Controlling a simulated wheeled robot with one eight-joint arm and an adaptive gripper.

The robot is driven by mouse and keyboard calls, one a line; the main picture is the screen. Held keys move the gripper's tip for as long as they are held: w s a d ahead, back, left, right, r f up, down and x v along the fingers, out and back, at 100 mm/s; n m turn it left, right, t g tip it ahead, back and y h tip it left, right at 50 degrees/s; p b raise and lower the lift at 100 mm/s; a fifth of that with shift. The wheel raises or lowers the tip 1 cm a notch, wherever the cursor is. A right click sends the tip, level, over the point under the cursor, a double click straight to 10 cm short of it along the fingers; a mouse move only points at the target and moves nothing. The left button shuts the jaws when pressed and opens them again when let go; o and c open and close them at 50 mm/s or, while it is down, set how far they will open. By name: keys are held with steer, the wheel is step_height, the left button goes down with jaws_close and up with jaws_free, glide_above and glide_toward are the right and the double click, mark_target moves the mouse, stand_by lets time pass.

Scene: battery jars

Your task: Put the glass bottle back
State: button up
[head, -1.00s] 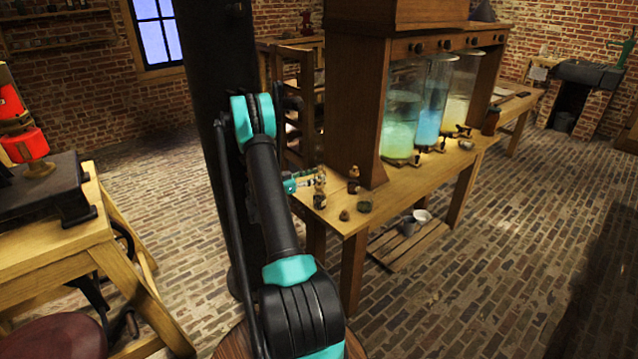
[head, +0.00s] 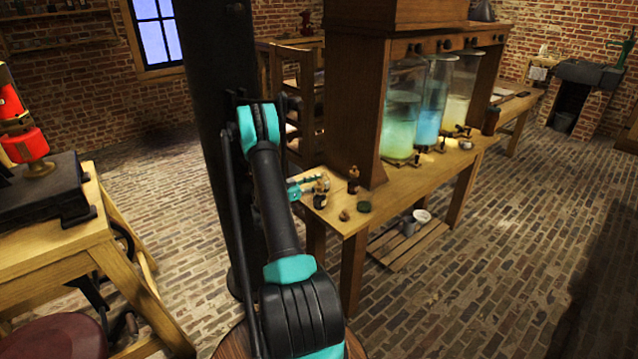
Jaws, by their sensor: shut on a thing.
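A small dark glass bottle (head: 320,199) with a pale label stands upright at the left end of the wooden bench (head: 400,190). My gripper (head: 318,183), teal and grey, reaches in from the left at the bottle's upper part and is shut on it. The fingers are small in view and hide part of the bottle's top. I cannot tell whether its base touches the bench. A second small brown bottle (head: 353,180) stands just to the right, apart from my gripper.
Tall glass jars of green (head: 400,137), blue (head: 431,122) and pale yellow (head: 460,105) liquid stand under the wooden cabinet. A slatted pallet (head: 400,255) lies below.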

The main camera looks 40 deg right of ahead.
steer(key=o, duration=1.2)
steer(key=shift+f, duration=0.1)
steer(key=shift+r, duration=0.2)
steer(key=a, duration=0.4)
steer(key=w+a, duration=0.1)
steer(key=a, duration=0.7)
steer(key=shift+w, duration=0.2)
